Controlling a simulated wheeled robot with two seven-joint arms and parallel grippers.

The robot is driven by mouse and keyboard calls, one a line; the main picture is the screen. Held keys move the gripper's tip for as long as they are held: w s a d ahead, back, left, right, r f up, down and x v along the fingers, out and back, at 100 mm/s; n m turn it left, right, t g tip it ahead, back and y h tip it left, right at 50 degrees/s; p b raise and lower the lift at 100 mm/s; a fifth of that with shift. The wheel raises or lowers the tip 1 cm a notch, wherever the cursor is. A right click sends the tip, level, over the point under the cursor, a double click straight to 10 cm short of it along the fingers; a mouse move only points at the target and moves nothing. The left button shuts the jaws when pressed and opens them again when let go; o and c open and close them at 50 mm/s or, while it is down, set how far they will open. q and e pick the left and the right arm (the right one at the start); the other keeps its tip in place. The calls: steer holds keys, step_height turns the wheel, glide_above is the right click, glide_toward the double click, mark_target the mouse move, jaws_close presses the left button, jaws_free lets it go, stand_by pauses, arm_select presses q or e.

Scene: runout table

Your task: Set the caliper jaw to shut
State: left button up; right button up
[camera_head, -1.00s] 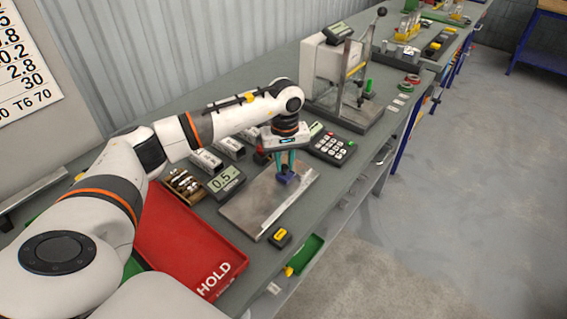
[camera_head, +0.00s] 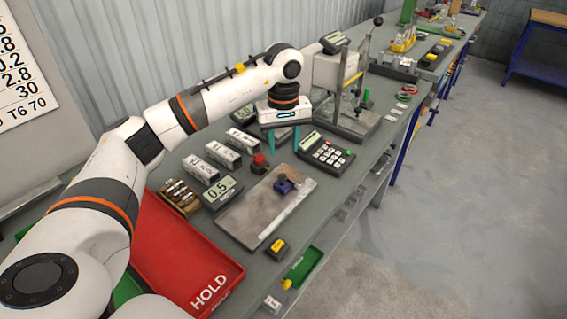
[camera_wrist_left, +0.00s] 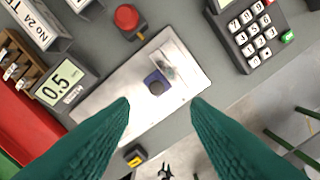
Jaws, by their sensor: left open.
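A small blue block with a dark round knob (camera_head: 285,186) sits on a flat metal plate (camera_head: 246,222), near the plate's right far end. I take it to be the caliper's sliding jaw; I cannot tell its exact setting. In the left wrist view the blue block (camera_wrist_left: 156,82) lies beside a pale slotted strip on the plate (camera_wrist_left: 105,105). My left gripper (camera_head: 283,144) is open and empty, its teal fingers apart, raised beyond the block. Its fingers (camera_wrist_left: 160,105) frame the lower part of the wrist view. My right gripper is not in view.
A red button (camera_head: 259,162), a 0.5 display (camera_head: 222,191) and a keypad (camera_head: 326,152) stand close around the plate. A small yellow-topped box (camera_head: 276,248) sits by the near edge. A red HOLD tray (camera_head: 180,245) is at left, a press stand (camera_head: 355,120) behind.

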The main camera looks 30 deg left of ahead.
arm_select(q)
step_height(320, 180, up, 4)
steer(key=shift+f, duration=0.25)
stand_by(0.4)
